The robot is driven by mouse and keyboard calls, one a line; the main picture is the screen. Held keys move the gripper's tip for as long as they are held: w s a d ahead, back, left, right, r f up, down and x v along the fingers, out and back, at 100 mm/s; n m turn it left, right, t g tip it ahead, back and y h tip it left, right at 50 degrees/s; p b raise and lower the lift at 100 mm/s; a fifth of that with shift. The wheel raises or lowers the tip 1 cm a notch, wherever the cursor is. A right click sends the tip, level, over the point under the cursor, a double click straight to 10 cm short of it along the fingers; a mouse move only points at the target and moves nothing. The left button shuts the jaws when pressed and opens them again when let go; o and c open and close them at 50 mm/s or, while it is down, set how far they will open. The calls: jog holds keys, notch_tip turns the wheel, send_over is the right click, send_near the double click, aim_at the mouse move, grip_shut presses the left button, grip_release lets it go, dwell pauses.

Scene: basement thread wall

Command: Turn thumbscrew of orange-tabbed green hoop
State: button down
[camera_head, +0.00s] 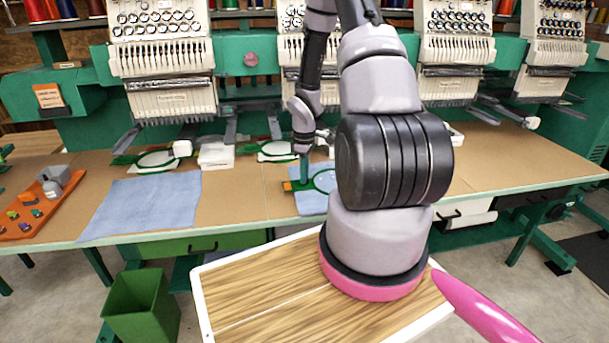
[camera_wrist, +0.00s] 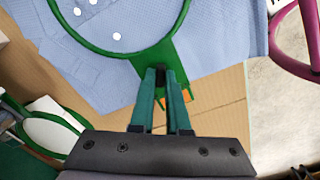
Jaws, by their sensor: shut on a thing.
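The green hoop with an orange tab lies on a blue cloth on the table; in the head view the hoop (camera_head: 322,181) is partly hidden by my arm, and its orange tab (camera_head: 287,186) shows at the left. In the wrist view the hoop's ring (camera_wrist: 90,46) is at the top and the orange tab (camera_wrist: 188,96) shows beside my fingers. My gripper (camera_wrist: 160,76) points at the hoop's bracket, with its green fingers shut on the small dark thumbscrew (camera_wrist: 160,74). In the head view my gripper (camera_head: 304,180) stands over the hoop's left end.
Two other green hoops with white fabric (camera_head: 157,159) (camera_head: 277,150) lie farther back below the embroidery machines (camera_head: 160,60). A blue cloth (camera_head: 143,204) and an orange tray (camera_head: 38,207) lie at the left. A green bin (camera_head: 141,305) stands on the floor. Bare table lies between the cloths.

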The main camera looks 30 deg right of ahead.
dwell(0.4)
jog(key=c, duration=0.9)
grip_release()
notch_tip(320, 180, up, 11)
jog(key=shift+f, duration=0.1)
jog(key=s+a+r+m+t, duration=0.1)
jog(key=s+a+r+m, duration=0.1)
jog(key=r, duration=0.5)
jog(key=s+a+r+m+t, duration=0.1)
jog(key=s+a+r+m, duration=0.1)
jog(key=r, duration=0.6)
jog(key=s+a+r+m+t, duration=0.1)
jog(key=s+a+r+m, duration=0.15)
jog(key=r, duration=0.45)
jog(key=s+a+r+m+t, duration=0.1)
jog(key=s+a+r+m, duration=0.1)
jog(key=s+r, duration=0.1)
jog(key=s+a+r+m+t+y, duration=0.1)
jog(key=s+a+r+m, duration=0.1)
jog(key=s+r, duration=0.2)
jog(key=s+a+r+m+t+y, duration=0.1)
jog(key=s+a+r+m+t, duration=0.1)
jog(key=s, duration=0.4)
jog(key=shift+s+a+r, duration=0.15)
jog(key=shift+a+r, duration=0.15)
jog(key=shift+r, duration=0.25)
jog(key=shift+s+a+r, duration=0.1)
jog(key=shift+a+r, duration=0.2)
jog(key=shift+r, duration=0.25)
